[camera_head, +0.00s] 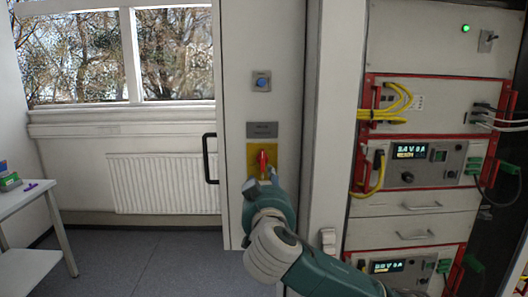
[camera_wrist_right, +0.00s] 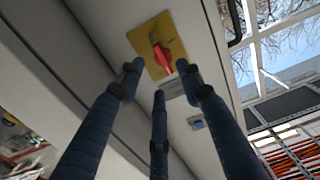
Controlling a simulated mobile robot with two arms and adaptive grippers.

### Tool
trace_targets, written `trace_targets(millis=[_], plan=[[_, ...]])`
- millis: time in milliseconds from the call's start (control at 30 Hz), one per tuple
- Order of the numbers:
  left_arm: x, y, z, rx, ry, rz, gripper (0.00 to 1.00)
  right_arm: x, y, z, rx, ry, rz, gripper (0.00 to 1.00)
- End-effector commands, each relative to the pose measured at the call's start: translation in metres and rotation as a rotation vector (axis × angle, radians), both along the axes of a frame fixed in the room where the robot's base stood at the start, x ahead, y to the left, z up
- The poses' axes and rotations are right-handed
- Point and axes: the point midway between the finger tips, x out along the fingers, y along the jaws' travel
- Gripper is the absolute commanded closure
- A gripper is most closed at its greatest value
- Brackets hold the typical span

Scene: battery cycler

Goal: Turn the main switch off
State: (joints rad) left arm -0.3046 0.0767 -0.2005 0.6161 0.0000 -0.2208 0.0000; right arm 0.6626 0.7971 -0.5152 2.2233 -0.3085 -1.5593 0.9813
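The main switch is a red rotary handle (camera_head: 263,163) on a yellow plate (camera_head: 252,160), on the front of a tall light-grey cabinet door. In the head view the red handle stands about upright. My right gripper (camera_head: 266,183) is just below the handle, its fingers partly hidden by my own wrist. In the right wrist view the red handle (camera_wrist_right: 163,57) shows ahead of three spread blue fingers (camera_wrist_right: 158,82). The fingers are open and empty, with a visible gap to the handle. My left gripper is in neither view.
A blue button (camera_head: 261,82) and a grey label plate (camera_head: 262,130) are above the switch. A black door handle (camera_head: 209,158) sticks out at the door's left edge. A rack with red-framed units (camera_head: 420,150) and yellow cables stands right. A white table (camera_head: 25,200) is far left.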

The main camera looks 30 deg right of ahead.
Motion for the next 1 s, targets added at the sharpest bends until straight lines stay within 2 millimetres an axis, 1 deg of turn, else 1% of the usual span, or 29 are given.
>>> trace_targets(millis=[33,100,167,267,500,700,833,1000], plan=[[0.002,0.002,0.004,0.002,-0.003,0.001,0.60,-0.004,0.000,0.012,0.002,-0.018,-0.003,0.64],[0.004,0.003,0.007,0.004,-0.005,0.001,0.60,-0.004,-0.002,0.016,0.004,-0.027,-0.007,0.64],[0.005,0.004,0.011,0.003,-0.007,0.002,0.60,0.001,-0.006,0.018,0.004,-0.030,-0.008,0.64],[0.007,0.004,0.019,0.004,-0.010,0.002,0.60,0.014,-0.015,0.019,0.004,-0.026,-0.011,0.64],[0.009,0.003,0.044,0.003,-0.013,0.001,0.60,0.055,-0.039,0.020,0.004,-0.026,-0.009,0.64],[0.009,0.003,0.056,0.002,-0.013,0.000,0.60,0.077,-0.052,0.017,0.004,-0.027,-0.007,0.64],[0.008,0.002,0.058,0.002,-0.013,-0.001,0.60,0.083,-0.056,0.015,0.006,-0.028,-0.006,0.64],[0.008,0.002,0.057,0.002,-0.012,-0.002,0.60,0.085,-0.056,0.014,0.006,-0.028,-0.005,0.64]])
